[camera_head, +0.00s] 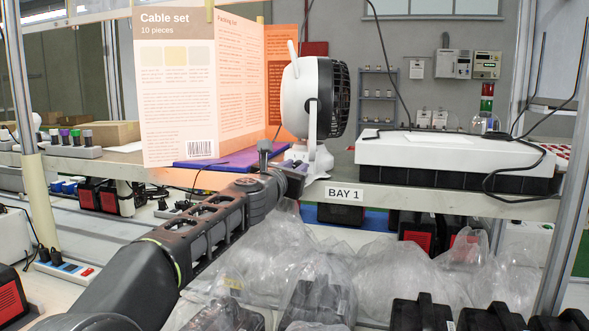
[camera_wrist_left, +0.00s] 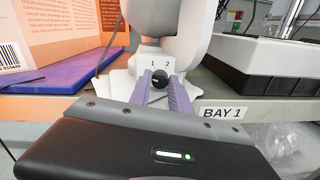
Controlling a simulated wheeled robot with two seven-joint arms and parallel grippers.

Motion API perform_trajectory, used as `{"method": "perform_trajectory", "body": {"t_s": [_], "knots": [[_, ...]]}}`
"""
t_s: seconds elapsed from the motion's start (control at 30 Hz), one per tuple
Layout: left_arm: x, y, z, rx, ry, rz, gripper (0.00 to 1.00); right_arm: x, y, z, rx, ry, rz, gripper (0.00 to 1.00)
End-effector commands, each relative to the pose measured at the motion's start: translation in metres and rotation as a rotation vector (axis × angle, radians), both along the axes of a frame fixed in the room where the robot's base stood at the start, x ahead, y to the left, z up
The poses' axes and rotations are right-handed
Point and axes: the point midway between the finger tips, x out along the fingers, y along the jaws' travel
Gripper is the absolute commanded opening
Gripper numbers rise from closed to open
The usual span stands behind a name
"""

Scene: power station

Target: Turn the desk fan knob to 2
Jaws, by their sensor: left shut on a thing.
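The white desk fan (camera_head: 305,145) with a dark round grille stands at the shelf's front edge in the head view. Its white base (camera_wrist_left: 190,54) fills the top middle of the left wrist view. The small black knob (camera_wrist_left: 160,80) sits on the base's front below the labels 1 and 2. My left gripper (camera_wrist_left: 160,83) has its two grey-purple fingers on either side of the knob and is shut on it. In the head view my left gripper (camera_head: 296,172) reaches the fan base. The knob's pointer direction is too small to tell. My right gripper is not in view.
A tall Cable set leaflet (camera_head: 178,90) and a purple-blue flat item (camera_head: 225,158) are left of the fan. A white-topped black case (camera_head: 455,160) with a cable lies right. The BAY 1 label (camera_head: 344,194) is on the shelf edge. Clear plastic bags (camera_head: 375,262) lie below.

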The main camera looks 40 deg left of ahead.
Motion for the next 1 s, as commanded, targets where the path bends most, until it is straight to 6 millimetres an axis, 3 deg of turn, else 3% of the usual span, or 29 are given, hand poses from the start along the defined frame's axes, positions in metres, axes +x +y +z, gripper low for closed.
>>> {"method": "perform_trajectory", "body": {"t_s": [0.47, 1.0], "knots": [[0.000, -0.001, 0.001, 0.069, 0.024, -0.001, 0.00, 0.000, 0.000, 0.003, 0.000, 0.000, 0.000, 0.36], [0.000, -0.002, 0.002, 0.461, 0.161, -0.002, 0.00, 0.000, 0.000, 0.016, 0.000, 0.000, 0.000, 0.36]]}}
